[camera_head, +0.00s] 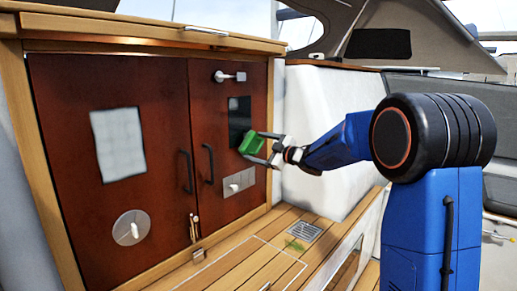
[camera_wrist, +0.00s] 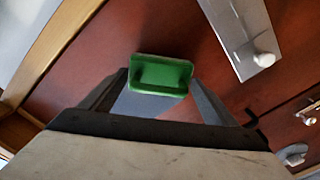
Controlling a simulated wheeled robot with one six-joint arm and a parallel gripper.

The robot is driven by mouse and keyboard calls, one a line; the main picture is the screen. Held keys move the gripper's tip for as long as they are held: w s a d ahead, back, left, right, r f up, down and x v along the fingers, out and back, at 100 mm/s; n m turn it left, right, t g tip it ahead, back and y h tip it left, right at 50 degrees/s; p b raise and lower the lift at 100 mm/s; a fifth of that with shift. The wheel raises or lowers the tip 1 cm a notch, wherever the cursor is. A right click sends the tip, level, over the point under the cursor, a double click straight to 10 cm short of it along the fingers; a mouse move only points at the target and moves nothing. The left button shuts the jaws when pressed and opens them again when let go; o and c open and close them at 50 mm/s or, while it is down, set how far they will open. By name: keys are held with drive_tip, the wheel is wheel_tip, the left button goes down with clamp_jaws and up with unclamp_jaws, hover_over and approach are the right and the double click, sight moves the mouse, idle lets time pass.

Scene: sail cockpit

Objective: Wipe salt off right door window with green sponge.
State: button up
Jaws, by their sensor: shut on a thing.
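The right door (camera_head: 215,100) has a small dark window (camera_head: 239,112) in its upper part. The glass looks dark, with no white film that I can make out at this size; its lower right corner is partly covered by the sponge. My gripper (camera_head: 262,147) is shut on the green sponge (camera_head: 251,143) and holds it at the lower right of the window. I cannot tell whether the sponge touches the glass. In the wrist view the sponge (camera_wrist: 160,75) sits between the two fingertips, with a grey-blue patch below it.
The left door (camera_head: 70,190) has a whitish, clouded window (camera_head: 119,144) and a round metal plate (camera_head: 132,227). Dark handles (camera_head: 209,163) flank the door seam. A metal plate with a knob (camera_head: 238,183) sits below the sponge, and a latch (camera_head: 229,76) above the window. A drain grate (camera_head: 304,232) lies in the wooden deck.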

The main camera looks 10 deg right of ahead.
drive_tip(key=shift+w+a, duration=0.4)
drive_tip(key=shift+w, duration=0.15)
idle(0.4)
drive_tip(key=shift+s+r, duration=0.1)
drive_tip(key=shift+r, duration=1.8)
wheel_tip(320, 180, up, 16)
hover_over(252, 136)
drive_tip(key=s, duration=0.1)
wheel_tip(252, 136, down, 8)
drive_tip(key=s, duration=0.1)
drive_tip(key=shift+s+a+f, duration=0.15)
drive_tip(key=shift+s+a, duration=0.05)
drive_tip(key=shift+a, duration=0.15)
idle(1.8)
drive_tip(key=shift+f, duration=0.1)
drive_tip(key=shift+f, duration=4)
